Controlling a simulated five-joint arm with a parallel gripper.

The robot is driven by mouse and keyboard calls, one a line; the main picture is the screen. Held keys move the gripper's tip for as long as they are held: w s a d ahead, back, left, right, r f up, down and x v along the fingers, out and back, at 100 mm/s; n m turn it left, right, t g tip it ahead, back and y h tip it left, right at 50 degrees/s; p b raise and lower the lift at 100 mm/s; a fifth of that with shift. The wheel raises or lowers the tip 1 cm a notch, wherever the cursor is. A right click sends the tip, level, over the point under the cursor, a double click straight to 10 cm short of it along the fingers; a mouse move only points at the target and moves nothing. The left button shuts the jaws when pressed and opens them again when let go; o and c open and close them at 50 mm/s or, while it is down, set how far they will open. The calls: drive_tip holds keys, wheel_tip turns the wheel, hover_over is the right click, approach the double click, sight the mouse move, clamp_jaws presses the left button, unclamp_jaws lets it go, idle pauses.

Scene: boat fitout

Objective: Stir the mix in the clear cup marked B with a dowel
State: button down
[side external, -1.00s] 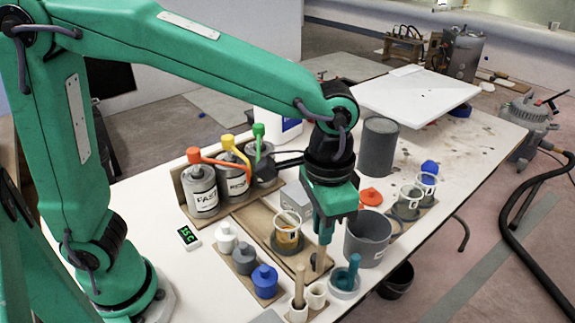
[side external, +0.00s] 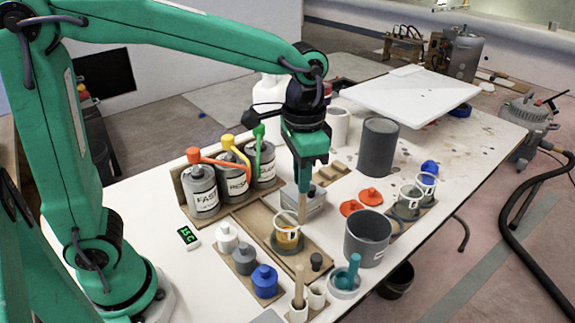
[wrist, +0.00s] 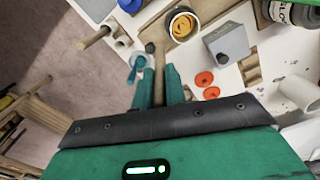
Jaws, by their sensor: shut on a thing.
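A clear cup with amber mix (side external: 287,239) stands in a dark ring on a wooden board; no letter is readable on it. It also shows in the wrist view (wrist: 182,24). My gripper (side external: 304,175) is shut on a pale wooden dowel (side external: 302,207), which hangs down about upright. In the side view, the dowel's lower end is close to the cup's right rim. In the wrist view, my gripper (wrist: 160,78) holds the dowel (wrist: 159,62) and the cup is apart from it, up and right. I cannot tell the tip's height.
A grey bucket (side external: 368,238) stands to the right. A grey box (side external: 307,203) is behind the cup. Labelled cans (side external: 201,190) with coloured spouts stand to the left. Small bottles (side external: 264,281) are in front. Two more clear cups (side external: 409,201) stand at right. A holder with another dowel (side external: 299,285) is in front.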

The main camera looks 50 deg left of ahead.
drive_tip(key=a, duration=0.3)
drive_tip(key=w+a+r, duration=0.1)
drive_tip(key=a, duration=0.1)
drive_tip(key=shift+a+r, duration=0.1)
drive_tip(key=shift+a, duration=0.25)
drive_tip(key=shift+f, duration=0.25)
wheel_tip(320, 180, down, 11)
idle(1.6)
drive_tip(key=shift+f, duration=0.15)
idle(0.3)
